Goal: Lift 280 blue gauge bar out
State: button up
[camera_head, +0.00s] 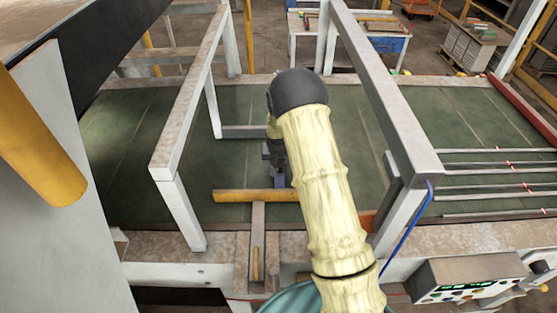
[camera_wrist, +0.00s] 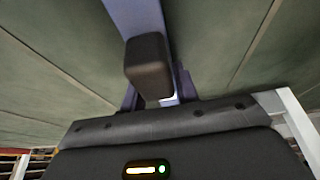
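My gripper (camera_head: 275,168) points down over the green bed inside the pale frame, mostly hidden behind my wrist in the head view. In the wrist view a dark block-shaped finger pad (camera_wrist: 150,68) stands in front of a blue-violet bar-like piece (camera_wrist: 137,16) that runs out of the top edge. I cannot tell whether this piece is the blue gauge bar or part of my gripper. The far side of the pad is hidden, so the finger gap does not show.
The pale frame's left rail (camera_head: 190,105) and right rail (camera_head: 385,90) flank my arm. A yellow crossbar (camera_head: 240,196) lies just in front of my gripper. Several thin red-marked rods (camera_head: 480,171) lie at right. A thin blue cable-like line (camera_head: 408,232) runs by the right post.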

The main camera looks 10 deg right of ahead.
jog(key=c, duration=0.5)
notch_tip(320, 180, up, 9)
jog(key=p, duration=0.4)
jog(key=shift+c, duration=0.2)
dwell(1.2)
